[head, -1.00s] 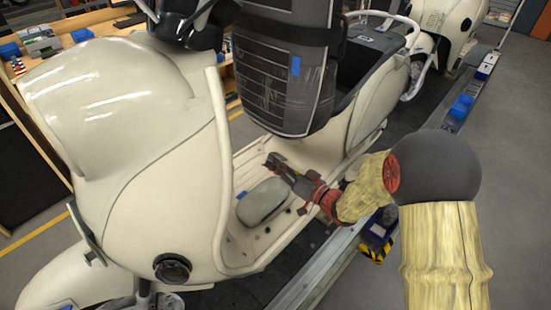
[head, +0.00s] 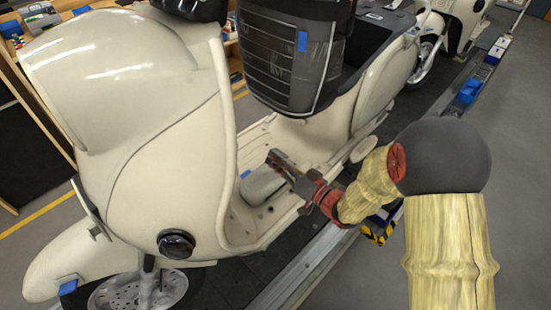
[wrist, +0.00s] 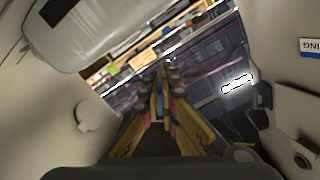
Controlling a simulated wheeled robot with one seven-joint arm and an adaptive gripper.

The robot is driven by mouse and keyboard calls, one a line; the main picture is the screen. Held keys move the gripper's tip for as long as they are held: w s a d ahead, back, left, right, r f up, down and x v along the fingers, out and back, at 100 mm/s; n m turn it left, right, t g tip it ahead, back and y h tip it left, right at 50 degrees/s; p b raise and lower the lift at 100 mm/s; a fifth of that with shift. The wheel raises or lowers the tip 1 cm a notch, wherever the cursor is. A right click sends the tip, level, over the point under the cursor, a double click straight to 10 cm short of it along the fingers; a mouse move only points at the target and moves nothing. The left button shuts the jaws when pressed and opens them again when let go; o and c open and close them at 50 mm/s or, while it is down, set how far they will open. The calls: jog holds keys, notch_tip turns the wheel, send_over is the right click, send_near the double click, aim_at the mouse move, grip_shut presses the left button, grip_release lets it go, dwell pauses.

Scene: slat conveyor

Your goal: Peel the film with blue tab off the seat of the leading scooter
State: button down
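The nearest cream scooter (head: 165,150) fills the left and middle of the head view. A dark upright padded part (head: 285,60) above its footboard is wrapped in shiny clear film, with a blue tab (head: 302,41) on it. It looks like the seat tipped up, but I cannot be sure. My gripper (head: 275,162) is low over the footboard, below the film and apart from the tab. In the wrist view, my gripper's fingers (wrist: 161,88) point away close together; whether a gap stays between their tips is unclear. The tab cannot be made out there.
A grey rounded lump (head: 263,185) lies on the footboard beside my gripper. A second cream scooter (head: 455,22) stands behind at upper right. The conveyor's side rail (head: 310,268) runs along the right. Grey floor (head: 515,130) at the right is clear.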

jog(key=shift+s+f, duration=0.1)
jog(key=shift+s, duration=0.05)
jog(key=s, duration=0.1)
jog(key=s+f, duration=0.1)
jog(key=s, duration=0.1)
jog(key=s+a+f+b, duration=0.1)
jog(key=s, duration=0.1)
jog(key=shift+s+a+f, duration=0.1)
jog(key=shift+f, duration=0.05)
jog(key=w+d+m+t+h+p, duration=0.1)
jog(key=w+d+m+h+p, duration=0.1)
jog(key=d, duration=0.4)
jog(key=w+d+f+m+t+h+p, duration=0.1)
jog(key=w+d+m+t+h+p, duration=0.1)
jog(key=d+h, duration=0.4)
jog(key=w+d+f+m+t+h+p, duration=0.1)
jog(key=w+d+m+t+h, duration=0.1)
jog(key=d, duration=0.5)
jog(key=shift+w+d+f+m+h+p, duration=0.15)
jog(key=shift+w+m+h, duration=0.1)
jog(key=shift+m+h, duration=0.25)
jog(key=shift+w+d+r+m+h+p, duration=0.1)
jog(key=shift+w+m+h, duration=0.15)
jog(key=shift+m+h, duration=0.25)
jog(key=shift+w+d+f+m+h+p, duration=0.15)
jog(key=shift+w+m+h, duration=0.1)
jog(key=shift+m+h, duration=0.2)
jog(key=shift+s+d+f+p, duration=0.1)
jog(key=shift+s+f+p, duration=0.15)
jog(key=shift+s+p, duration=0.15)
